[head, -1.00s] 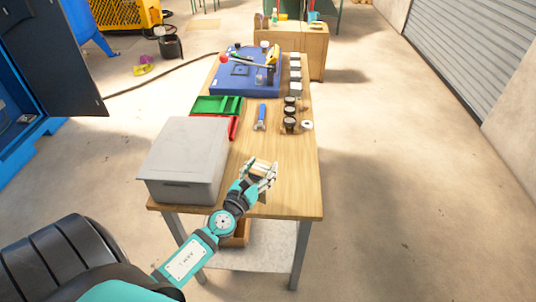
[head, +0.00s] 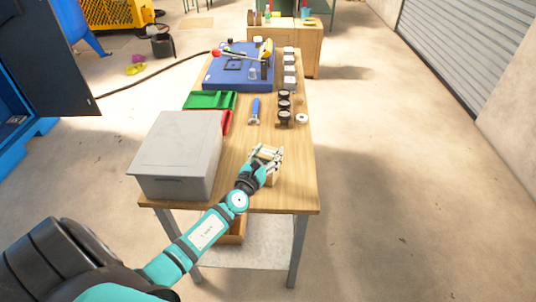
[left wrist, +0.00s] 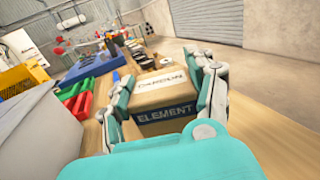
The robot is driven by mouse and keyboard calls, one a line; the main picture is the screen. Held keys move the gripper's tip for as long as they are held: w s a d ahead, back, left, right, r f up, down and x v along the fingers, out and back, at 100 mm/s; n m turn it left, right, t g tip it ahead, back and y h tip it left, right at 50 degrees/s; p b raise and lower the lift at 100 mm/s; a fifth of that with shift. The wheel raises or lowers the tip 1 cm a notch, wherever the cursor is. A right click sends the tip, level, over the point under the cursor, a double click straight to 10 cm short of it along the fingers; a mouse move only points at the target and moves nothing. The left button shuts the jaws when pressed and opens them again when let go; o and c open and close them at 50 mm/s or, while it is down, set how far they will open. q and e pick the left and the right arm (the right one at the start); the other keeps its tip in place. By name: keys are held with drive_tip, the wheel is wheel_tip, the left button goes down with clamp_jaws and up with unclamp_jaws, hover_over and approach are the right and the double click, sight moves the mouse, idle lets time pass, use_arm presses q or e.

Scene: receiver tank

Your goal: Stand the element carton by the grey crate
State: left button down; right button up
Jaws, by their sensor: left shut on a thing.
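The element carton (left wrist: 163,101) is a tan box with a dark "ELEMENT" band, between the two fingers in the left wrist view. My left gripper (head: 266,157) is shut on it, over the table to the right of the grey crate. In the head view the fingers hide most of the carton (head: 268,178). I cannot tell whether its base touches the table. The grey crate (head: 175,155) stands at the table's near left, lid on, with a gap between it and the carton. My right gripper is not in view.
Green (head: 210,100) and red (head: 227,122) trays lie behind the crate. A blue-handled tool (head: 255,110), several dark cylinders (head: 284,106) and a white ring (head: 301,118) are farther back. A blue platform (head: 238,72) fills the far left. The near right tabletop is clear.

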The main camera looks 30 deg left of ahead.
use_arm(q)
drive_tip(key=shift+f, duration=0.1)
drive_tip(key=shift+c, duration=2)
unclamp_jaws()
